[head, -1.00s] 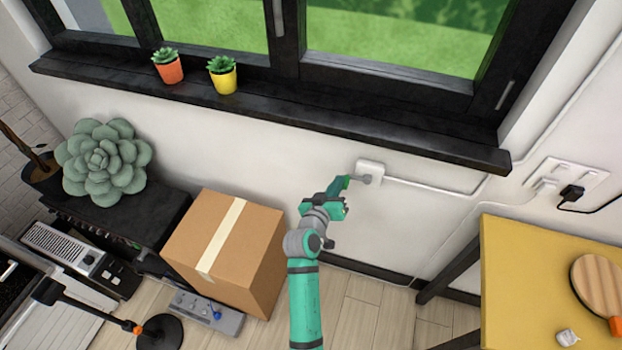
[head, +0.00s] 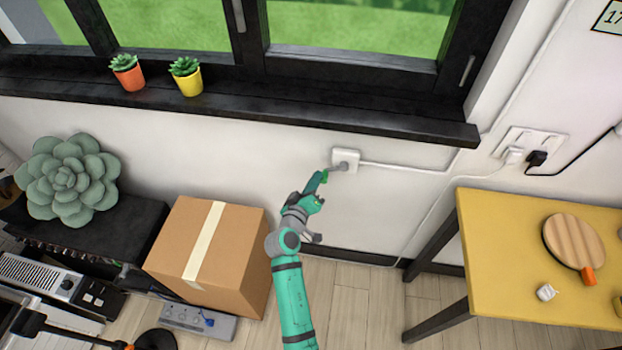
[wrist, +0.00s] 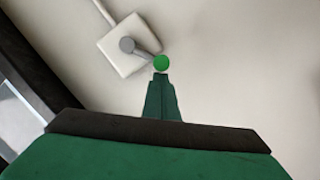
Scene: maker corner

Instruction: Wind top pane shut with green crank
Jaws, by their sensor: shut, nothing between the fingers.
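The crank unit is a white square box (head: 346,156) on the wall under the window sill, with a short grey arm. In the wrist view, the box (wrist: 115,58) shows the arm ending in a round green knob (wrist: 161,63). My gripper (head: 322,179) is at the knob end of the crank. In the wrist view, the shut fingers (wrist: 161,82) point at the knob, their tips just below it in the picture. Whether they touch it I cannot tell. The lower window (head: 350,35) shows at the top; the top pane is out of view.
An orange pot (head: 128,76) and a yellow pot (head: 188,82) stand on the dark sill (head: 300,112). A cardboard box (head: 215,255) stands on the floor left of my arm. A yellow table (head: 500,235) stands to the right.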

